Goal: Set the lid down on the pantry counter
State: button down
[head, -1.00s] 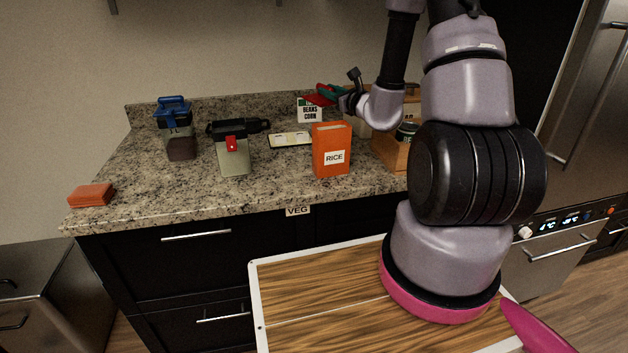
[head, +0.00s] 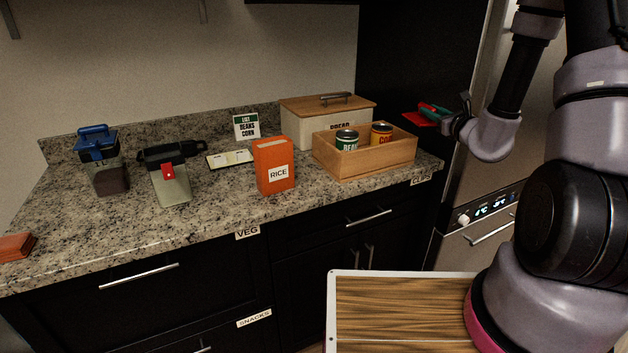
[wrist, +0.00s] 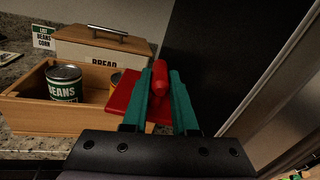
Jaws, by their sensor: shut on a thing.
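The lid is a red plate with a red knob. It shows in the head view (head: 418,120) and, partly hidden by the fingers, in the wrist view (wrist: 122,92). My gripper (head: 437,112) has teal fingers shut on the knob, clear in the wrist view (wrist: 160,90). It holds the lid in the air near the counter's right end, right of the wooden crate. The pantry counter (head: 215,212) is speckled granite along the wall.
The wooden crate (head: 375,166) holds a green can (head: 347,140) and a yellow-red can (head: 381,134). A bread box (head: 300,128) stands behind. A rice box (head: 274,166) and two canisters stand left. Bare counter shows along the front. A dark panel and steel appliance are at right.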

aim_at(94, 234)
jog(key=k+j+z, duration=0.2)
jog(key=j, duration=0.2)
jog(key=j+z, duration=0.25)
jog(key=k+j+z, duration=0.2)
jog(key=j, duration=0.25)
jog(key=k+j+z, duration=0.1)
jog(key=j+z, duration=0.15)
jog(key=k+j, duration=0.2)
jog(key=j, duration=0.2)
jog(key=k+j, duration=0.25)
jog(key=j, duration=0.15)
jog(key=k+j, duration=0.2)
jog(key=j, duration=0.2)
jog(key=k+j, duration=0.2)
jog(key=j, duration=0.2)
jog(key=k+j, duration=0.25)
jog(key=j, duration=0.15)
jog(key=k+j, duration=0.2)
jog(key=j, duration=0.2)
jog(key=k+j, duration=0.2)
jog(key=j, duration=0.2)
jog(key=k+j, duration=0.25)
jog(key=j, duration=0.15)
